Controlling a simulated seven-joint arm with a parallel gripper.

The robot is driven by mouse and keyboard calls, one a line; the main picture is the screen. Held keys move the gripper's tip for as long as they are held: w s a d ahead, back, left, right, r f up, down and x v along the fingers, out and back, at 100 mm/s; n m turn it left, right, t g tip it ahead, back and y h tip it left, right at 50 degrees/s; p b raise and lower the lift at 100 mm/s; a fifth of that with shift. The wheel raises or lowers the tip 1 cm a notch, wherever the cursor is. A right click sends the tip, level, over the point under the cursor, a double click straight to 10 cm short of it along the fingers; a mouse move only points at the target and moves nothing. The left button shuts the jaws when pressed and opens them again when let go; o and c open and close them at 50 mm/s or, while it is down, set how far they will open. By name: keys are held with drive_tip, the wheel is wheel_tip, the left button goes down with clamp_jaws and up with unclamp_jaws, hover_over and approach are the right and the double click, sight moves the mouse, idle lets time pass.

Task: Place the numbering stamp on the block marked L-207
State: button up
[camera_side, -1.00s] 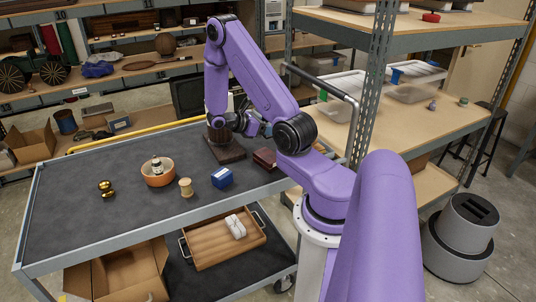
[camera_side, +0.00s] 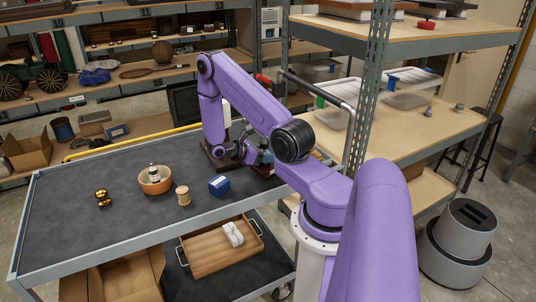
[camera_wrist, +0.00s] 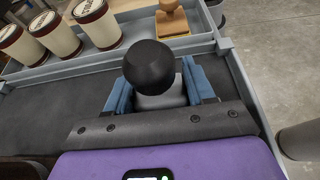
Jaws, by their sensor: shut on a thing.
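My gripper (camera_wrist: 160,92) is shut on the numbering stamp, which shows a round black knob (camera_wrist: 148,67) above a grey body (camera_wrist: 161,99) between the blue fingers in the wrist view. In the side view my gripper is low over the far right of the cart, and the stamp is mostly hidden there. A dark red-brown block (camera_side: 265,170) shows partly beside the gripper. I cannot read L-207 on any block, and cannot tell whether the stamp touches one.
A blue box (camera_side: 219,186), a wooden spool (camera_side: 183,196), an orange bowl (camera_side: 154,181) holding a small bottle and a brass object (camera_side: 102,198) stand on the cart. Several labelled cream jars (camera_wrist: 97,24) and a wooden-handled piece on yellow (camera_wrist: 172,18) are ahead in the wrist view.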

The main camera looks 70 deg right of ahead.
drive_tip(key=shift+f, duration=0.1)
drive_tip(key=o, duration=1.2)
drive_tip(key=w+a+r+t, duration=0.2)
drive_tip(key=w+a+r, duration=0.25)
drive_tip(key=a, duration=0.25)
drive_tip(key=w+a+r+t, duration=0.1)
drive_tip(key=w+a+r, duration=0.3)
drive_tip(key=w+a, duration=0.3)
drive_tip(key=s+a+r+t+y, duration=0.2)
drive_tip(key=a+r+t, duration=0.2)
drive_tip(key=a, duration=0.8)
drive_tip(key=s+a+r+n+t+y, duration=0.1)
drive_tip(key=s+a+y, duration=0.1)
drive_tip(key=s+a, duration=0.2)
drive_tip(key=s+a+r+n+t+y, duration=0.1)
drive_tip(key=s+a+r+y, duration=0.1)
drive_tip(key=s+a, duration=0.3)
drive_tip(key=s+a+r+n+y, duration=0.1)
drive_tip(key=s+a+y, duration=0.3)
drive_tip(key=s, duration=0.4)
drive_tip(key=shift+a+r+n+t, duration=0.3)
drive_tip(key=shift+r+t, duration=0.1)
drive_tip(key=shift+r, duration=0.35)
